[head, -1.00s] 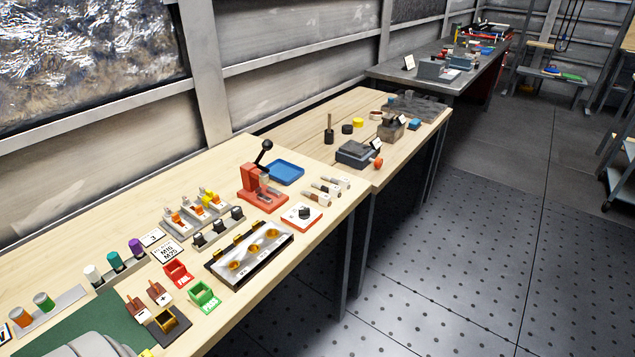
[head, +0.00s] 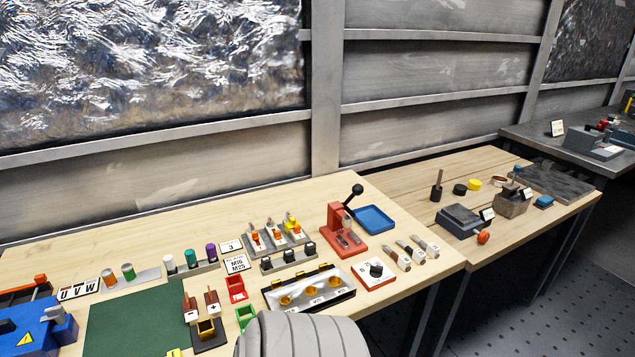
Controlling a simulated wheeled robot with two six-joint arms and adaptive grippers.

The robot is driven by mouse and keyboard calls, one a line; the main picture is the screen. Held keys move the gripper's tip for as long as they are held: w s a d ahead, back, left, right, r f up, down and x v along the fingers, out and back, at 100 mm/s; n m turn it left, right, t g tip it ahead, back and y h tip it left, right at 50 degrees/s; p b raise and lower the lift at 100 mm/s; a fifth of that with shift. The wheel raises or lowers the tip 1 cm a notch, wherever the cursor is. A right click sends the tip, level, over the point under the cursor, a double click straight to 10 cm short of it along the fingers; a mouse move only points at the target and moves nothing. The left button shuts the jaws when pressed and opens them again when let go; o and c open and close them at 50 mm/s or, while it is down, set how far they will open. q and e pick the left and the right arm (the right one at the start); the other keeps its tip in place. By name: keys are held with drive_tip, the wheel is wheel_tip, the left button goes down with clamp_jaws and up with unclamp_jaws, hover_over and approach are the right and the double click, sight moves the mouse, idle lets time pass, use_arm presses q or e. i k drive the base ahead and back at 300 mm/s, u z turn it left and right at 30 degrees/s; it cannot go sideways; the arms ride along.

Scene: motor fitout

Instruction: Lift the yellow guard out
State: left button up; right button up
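No yellow part is plainly a guard, and I cannot tell which one it is. A small yellow piece (head: 174,353) is cut off at the bottom edge, by the green mat (head: 130,320). A yellow-topped piece (head: 291,219) stands at the back of a small grey block row. A yellow disc (head: 474,184) lies on the farther bench. A blue motor-like housing (head: 40,332) with a yellow warning triangle sits at the left edge, partly cut off. Neither gripper shows; a grey ribbed part of my arm covers the bottom middle.
A red lever press (head: 338,228) stands beside a blue tray (head: 374,219) on the near bench. Red (head: 236,288) and green (head: 246,317) bins and a tray with gold cups (head: 338,303) sit near the front edge. Open wood (head: 130,245) lies along the back.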

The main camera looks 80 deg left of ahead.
sight(292, 222)
drive_tip(key=z, duration=0.05)
drive_tip(key=i, duration=1.55)
drive_tip(key=u, duration=2.15)
